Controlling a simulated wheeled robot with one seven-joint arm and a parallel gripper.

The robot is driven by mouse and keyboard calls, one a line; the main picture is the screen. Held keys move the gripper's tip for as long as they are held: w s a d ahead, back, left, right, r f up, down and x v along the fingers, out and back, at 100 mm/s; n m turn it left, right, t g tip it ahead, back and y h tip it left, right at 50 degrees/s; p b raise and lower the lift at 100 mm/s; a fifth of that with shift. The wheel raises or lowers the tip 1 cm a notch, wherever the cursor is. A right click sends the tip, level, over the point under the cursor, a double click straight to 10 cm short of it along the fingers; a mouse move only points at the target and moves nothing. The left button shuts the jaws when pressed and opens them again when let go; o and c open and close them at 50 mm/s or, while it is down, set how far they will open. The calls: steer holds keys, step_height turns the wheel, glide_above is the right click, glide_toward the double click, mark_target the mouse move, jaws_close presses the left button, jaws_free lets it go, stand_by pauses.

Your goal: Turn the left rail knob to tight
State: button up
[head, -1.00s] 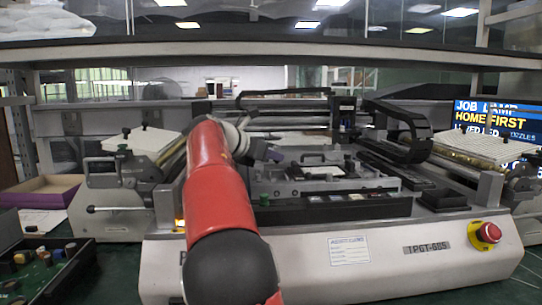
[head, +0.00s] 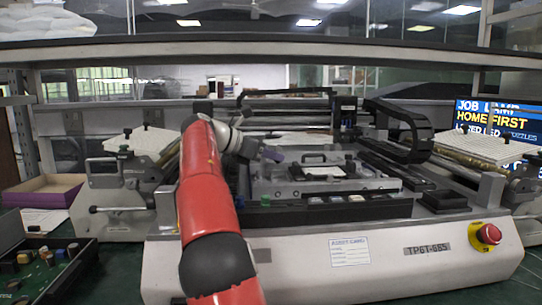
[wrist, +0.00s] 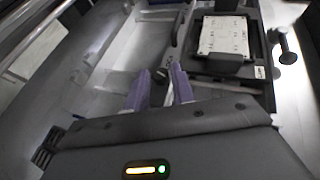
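A small dark knob (wrist: 160,75) shows in the wrist view, between and just beyond my fingertips; I take it for the left rail knob, but no tight mark is legible. My gripper (wrist: 158,82) has two purple fingers standing apart, with a gap between them. Whether a finger touches the knob I cannot tell. In the head view my gripper (head: 272,155) is small, at the left side of the fixture, and the knob there is hidden or too small to make out.
The fixture plate with a white card (head: 323,171) lies right of my gripper. A second knob on a post (wrist: 288,50) stands at the right in the wrist view. A red emergency button (head: 488,234) is on the machine's front right. An open parts box (head: 75,265) lies front left.

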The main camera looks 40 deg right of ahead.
steer(key=shift+o, duration=1.4)
steer(key=shift+n+t, duration=0.3)
steer(key=shift+t, duration=0.1)
